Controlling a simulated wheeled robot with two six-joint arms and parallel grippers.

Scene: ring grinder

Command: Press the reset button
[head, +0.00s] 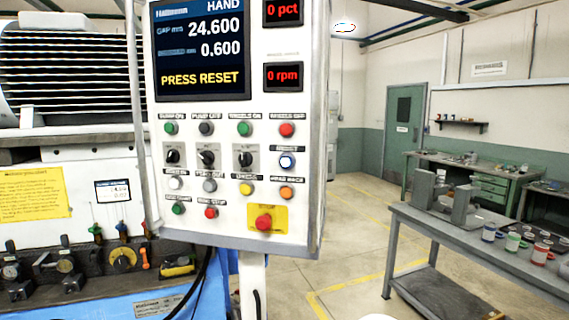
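The control panel (222,225) fills the middle of the head view, with rows of buttons and knobs below its screen (200,50). The screen reads "HAND", 24.600, 0.600 and "PRESS RESET" in yellow. The blue button with a bright white centre (287,161), at the right of the second row, appears to be the reset button; its small label is blurred. It sits below a red button (286,130) and above an orange button (286,192). Neither of my grippers is in view, and nothing covers the buttons.
A red emergency-stop button on a yellow plate (264,222) is at the panel's bottom. The grinder with levers (122,258) stands at left. A grey table (470,240) with a fixture and colored cups is at right. Open floor (350,215) lies between.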

